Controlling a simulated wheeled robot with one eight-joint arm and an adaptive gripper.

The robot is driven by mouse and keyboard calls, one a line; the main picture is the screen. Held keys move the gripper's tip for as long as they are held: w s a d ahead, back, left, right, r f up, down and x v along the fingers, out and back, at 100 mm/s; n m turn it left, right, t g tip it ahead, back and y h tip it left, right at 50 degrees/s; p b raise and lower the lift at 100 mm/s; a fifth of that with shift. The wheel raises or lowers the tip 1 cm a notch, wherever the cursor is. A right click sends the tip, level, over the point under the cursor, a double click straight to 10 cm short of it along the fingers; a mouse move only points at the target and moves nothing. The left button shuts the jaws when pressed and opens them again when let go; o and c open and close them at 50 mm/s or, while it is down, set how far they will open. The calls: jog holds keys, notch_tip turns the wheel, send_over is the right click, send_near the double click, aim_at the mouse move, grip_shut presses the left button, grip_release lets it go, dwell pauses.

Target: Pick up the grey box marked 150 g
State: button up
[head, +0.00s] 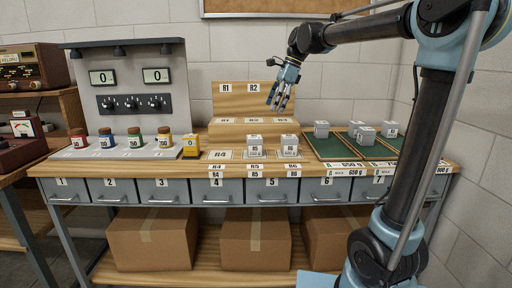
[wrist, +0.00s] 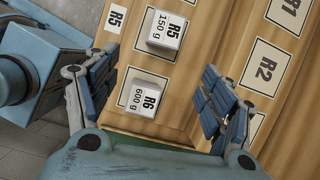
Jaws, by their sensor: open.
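The grey box marked 150 g (head: 255,147) stands on the bench at the R5 place. In the wrist view the same box (wrist: 166,31) shows the label R5 150 g, near the top of the picture. A like grey box marked R6 600 g (head: 290,147) stands just to its right; it also shows in the wrist view (wrist: 148,93). My gripper (head: 277,105) is open and empty, above the bench in front of the wooden step, higher than both boxes. In the wrist view its fingers (wrist: 160,68) are spread wide, with the 600 g box lying between them in the picture.
A wooden step (head: 238,100) with R-labels stands behind the boxes. Green trays (head: 329,148) with several grey boxes are at the right. A yellow device (head: 191,146) and several coloured jars (head: 135,138) stand at the left. The marked R4 place (head: 219,154) is empty.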

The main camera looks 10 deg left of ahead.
aim_at(257, 137)
jog(key=shift+m, duration=0.3)
jog(key=x, duration=0.4)
jog(key=a+x, duration=0.1)
jog(key=x, duration=0.2)
jog(key=a+x, duration=0.1)
jog(key=x, duration=0.3)
jog(key=shift+w+a+r, duration=0.1)
jog(key=shift+w+a, duration=0.05)
jog(key=shift+d+x, duration=0.15)
jog(key=shift+x, duration=1.3)
jog(key=shift+d+x, duration=0.1)
jog(key=shift+x, duration=1.35)
jog(key=shift+c, duration=0.6)
jog(key=c, duration=1.4)
